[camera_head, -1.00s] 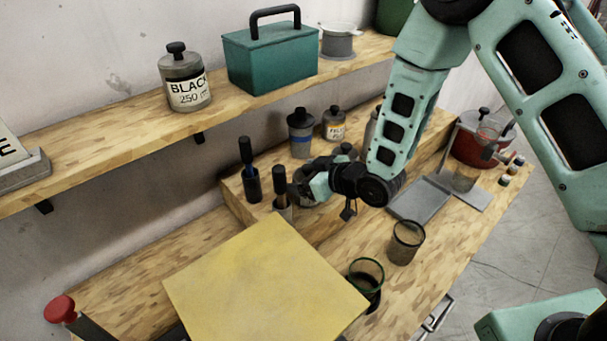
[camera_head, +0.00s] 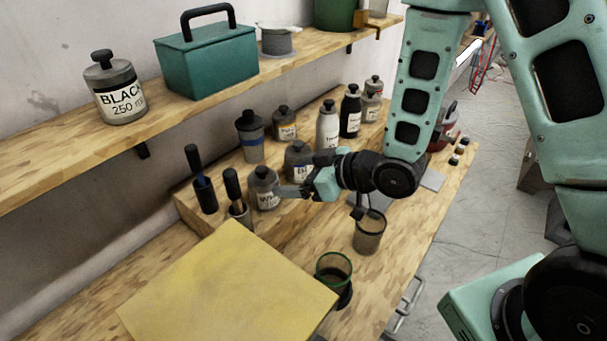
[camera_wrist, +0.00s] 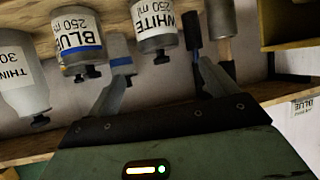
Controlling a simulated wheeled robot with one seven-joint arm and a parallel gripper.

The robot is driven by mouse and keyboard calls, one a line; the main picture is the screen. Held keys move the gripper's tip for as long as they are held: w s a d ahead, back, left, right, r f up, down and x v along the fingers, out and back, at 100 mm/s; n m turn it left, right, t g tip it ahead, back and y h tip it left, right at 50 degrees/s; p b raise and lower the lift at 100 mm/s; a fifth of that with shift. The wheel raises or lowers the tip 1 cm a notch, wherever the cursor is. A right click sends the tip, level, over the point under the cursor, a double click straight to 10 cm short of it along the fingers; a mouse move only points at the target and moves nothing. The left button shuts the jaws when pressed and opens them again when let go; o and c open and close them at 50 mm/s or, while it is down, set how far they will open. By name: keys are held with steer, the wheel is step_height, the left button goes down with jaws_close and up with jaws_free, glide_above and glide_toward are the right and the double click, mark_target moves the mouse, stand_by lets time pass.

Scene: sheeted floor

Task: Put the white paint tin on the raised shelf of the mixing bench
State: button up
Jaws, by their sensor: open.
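The white paint tin (camera_head: 264,188) is grey with a black knob and a white label, partly readable as "WH". It stands upright on the raised shelf (camera_head: 190,208) of the mixing bench, just right of two dark-handled brushes. In the wrist view the tin (camera_wrist: 155,22) reads "WHITE 250 ml" and appears knob-down. My gripper (camera_head: 290,192) is just right of the tin in the head view, at about its height. In the wrist view my gripper (camera_wrist: 163,72) is open, its fingertips apart to either side of the tin's knob, with nothing held.
A blue-labelled tin (camera_head: 299,162) stands close beside the white tin. Several bottles and tins stand behind. The brushes (camera_head: 236,195) are at the left. A yellow board (camera_head: 230,290), a green-rimmed cup (camera_head: 333,270) and a mesh cup (camera_head: 369,235) are in front.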

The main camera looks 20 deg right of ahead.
steer(key=s+r+g+h, duration=0.4)
steer(key=s, duration=0.7)
steer(key=s+r+m+g+h, duration=0.1)
steer(key=s+r+g+h, duration=0.3)
steer(key=s, duration=0.8)
steer(key=shift+r+g, duration=0.5)
steer(key=shift+r, duration=0.05)
steer(key=shift+s+d, duration=0.1)
